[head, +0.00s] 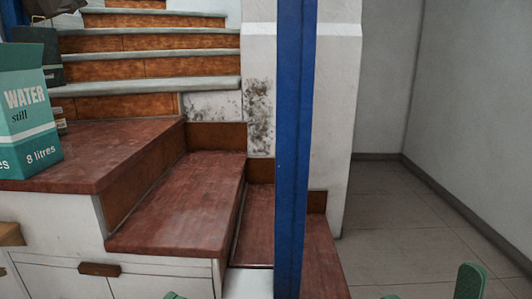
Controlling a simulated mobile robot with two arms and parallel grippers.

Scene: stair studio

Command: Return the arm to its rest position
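Two green fingertips of my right gripper (430,286) rise at the bottom right edge. They stand apart with the floor visible between them and nothing held there. The rest of that gripper and its arm are below the frame. One small green tip of my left gripper (174,295) just shows at the bottom edge, in front of the white cabinet. Its other finger and any opening are hidden below the frame.
A blue post (294,150) stands upright in the middle. Red-brown steps (180,205) lie left of it. A green water box (25,115) stands on the left landing, with dark objects (38,50) behind. The tiled floor (400,230) at right is clear.

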